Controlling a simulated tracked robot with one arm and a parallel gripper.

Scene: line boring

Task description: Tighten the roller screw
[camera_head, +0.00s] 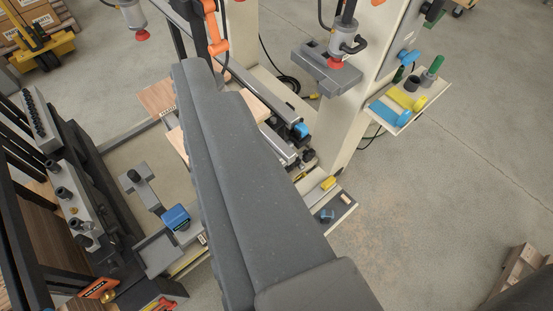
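I cannot pick out the roller screw; it is either hidden or too small to tell. My own grey arm crosses the middle of the view and covers part of the line boring machine (371,50). Behind the arm, part of the machine's feed bed (284,150) shows, with a wooden board (258,98) beside it. A blue-topped device (175,217) sits on a grey bracket left of my arm. My gripper does not show.
A side shelf (432,92) at right holds blue and yellow tools (402,97) and a green-handled tool (432,70). A drill-like tool with a red end (345,45) hangs above a grey block (325,72). A dark rack (75,190) stands left. Floor at lower right is mostly clear.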

